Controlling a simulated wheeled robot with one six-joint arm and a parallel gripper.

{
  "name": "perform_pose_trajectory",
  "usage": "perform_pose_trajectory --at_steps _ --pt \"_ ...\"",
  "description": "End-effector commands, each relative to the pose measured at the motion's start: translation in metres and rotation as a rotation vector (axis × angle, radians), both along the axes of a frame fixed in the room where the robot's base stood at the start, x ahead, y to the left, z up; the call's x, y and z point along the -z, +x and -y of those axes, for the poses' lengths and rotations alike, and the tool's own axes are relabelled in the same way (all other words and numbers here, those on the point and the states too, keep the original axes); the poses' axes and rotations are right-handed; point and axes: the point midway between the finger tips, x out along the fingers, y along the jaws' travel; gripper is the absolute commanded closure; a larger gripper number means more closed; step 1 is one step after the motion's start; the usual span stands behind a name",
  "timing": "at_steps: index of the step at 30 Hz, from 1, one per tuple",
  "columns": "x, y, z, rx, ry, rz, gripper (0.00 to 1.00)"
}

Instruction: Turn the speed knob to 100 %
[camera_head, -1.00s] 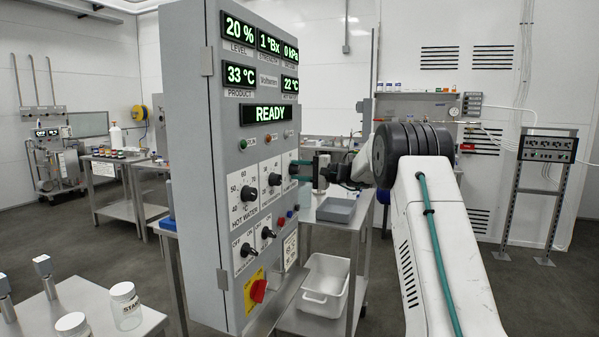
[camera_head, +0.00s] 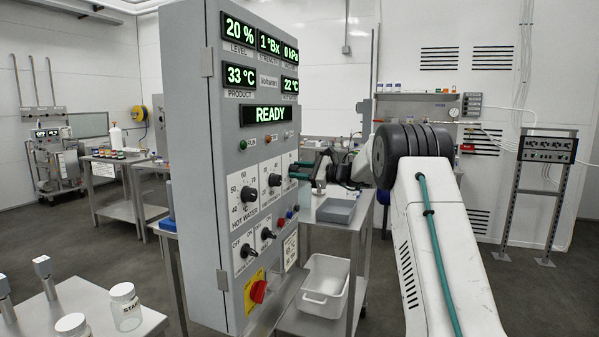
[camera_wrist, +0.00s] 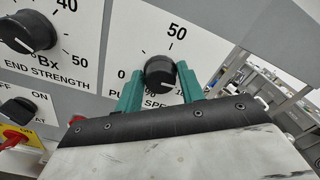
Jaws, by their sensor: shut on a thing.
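The speed knob (camera_wrist: 160,72) is black and round, on a white panel with 0 at the left and 50 at the top in the wrist view. My gripper (camera_wrist: 160,84) has its two teal fingers on either side of the knob, shut on it. A pale mark shows at the knob's lower right, towards the 100 % end. The finger and gripper body hide part of the "speed" label and the right end of the scale. In the head view my gripper (camera_head: 296,170) is at the right edge of the panel, and the knob is hidden there.
The end strength knob (camera_wrist: 27,31) is left of the speed knob. The grey control cabinet (camera_head: 195,180) shows READY. Below are on/off switches (camera_head: 267,233) and a red switch (camera_head: 258,291). A trolley with a white tub (camera_head: 326,287) stands behind.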

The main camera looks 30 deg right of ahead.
Motion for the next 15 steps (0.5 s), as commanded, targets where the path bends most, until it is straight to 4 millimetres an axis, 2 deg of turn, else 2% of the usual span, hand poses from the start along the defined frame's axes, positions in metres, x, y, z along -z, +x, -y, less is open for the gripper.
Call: perform_pose_trajectory --at_steps 15 --pt "-0.0001 0.0002 0.0036 0.005 0.346 -0.269 0.84"
